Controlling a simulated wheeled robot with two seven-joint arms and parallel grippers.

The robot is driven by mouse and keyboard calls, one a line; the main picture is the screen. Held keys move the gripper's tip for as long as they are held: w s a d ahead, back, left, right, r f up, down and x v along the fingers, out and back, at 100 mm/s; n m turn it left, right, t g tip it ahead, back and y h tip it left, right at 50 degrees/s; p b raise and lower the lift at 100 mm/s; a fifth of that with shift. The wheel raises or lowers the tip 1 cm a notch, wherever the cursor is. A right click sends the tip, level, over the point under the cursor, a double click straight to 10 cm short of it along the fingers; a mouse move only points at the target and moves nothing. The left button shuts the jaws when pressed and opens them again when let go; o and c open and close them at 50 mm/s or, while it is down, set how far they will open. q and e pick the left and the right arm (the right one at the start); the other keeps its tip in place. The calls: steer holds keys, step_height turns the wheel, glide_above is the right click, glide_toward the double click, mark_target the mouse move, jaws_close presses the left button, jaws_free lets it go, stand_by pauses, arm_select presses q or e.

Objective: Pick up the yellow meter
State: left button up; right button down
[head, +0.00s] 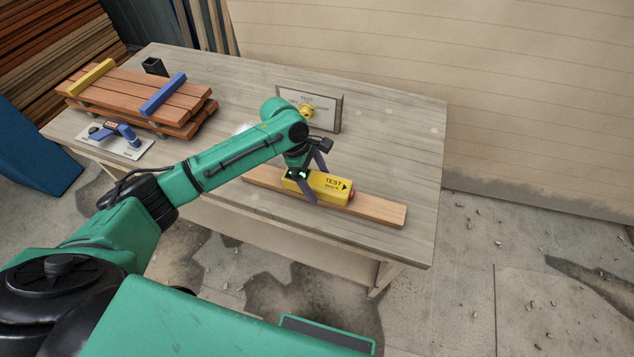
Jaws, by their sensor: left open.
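The yellow meter (328,187) is a box with dark "TEST" lettering, an arrow and a red part at its right end. It lies along a light wooden board (378,208) on the workbench. My left gripper (313,178) is over the left part of the meter, with its open fingers on either side of it. I cannot tell whether the fingers touch the meter. The gripper and forearm hide part of the meter's left end and the board. My right gripper is not in view.
The grey wooden workbench (400,130) carries a framed "TEST" sign (325,112) with a yellow knob behind the meter. Stacked reddish planks (130,95) with yellow and blue bars lie at the far left, near a blue tool (118,130) on a white card. The bench's right side is clear.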

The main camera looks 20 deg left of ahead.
arm_select(q)
jaws_close()
